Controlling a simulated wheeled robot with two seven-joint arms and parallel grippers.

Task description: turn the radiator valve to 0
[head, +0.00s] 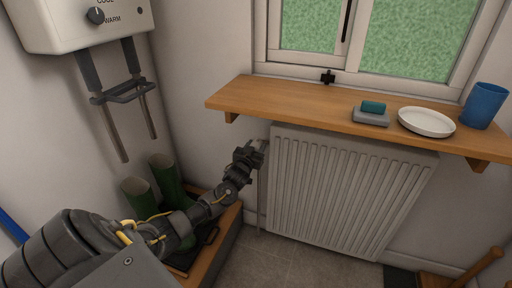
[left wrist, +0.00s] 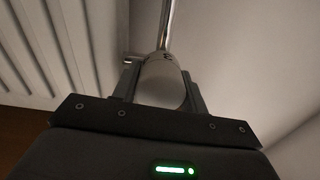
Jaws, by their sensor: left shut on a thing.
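The white radiator (head: 340,190) hangs under the wooden shelf in the head view. My left gripper (head: 255,150) is at the radiator's upper left corner, where the valve is mostly hidden behind it. In the left wrist view, the pale, rounded valve head (left wrist: 163,85) sits between the two fingers of my left gripper (left wrist: 162,92), which is shut on it. A dark mark shows at the valve's far end, too small to read. A shiny pipe runs on from the valve. My right gripper is not in view.
The wooden shelf (head: 300,100) juts out above the radiator. It bears a grey dish with a teal block (head: 373,107), a white plate (head: 426,122) and a blue cup (head: 484,106). A white heater box (head: 80,22) hangs upper left.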

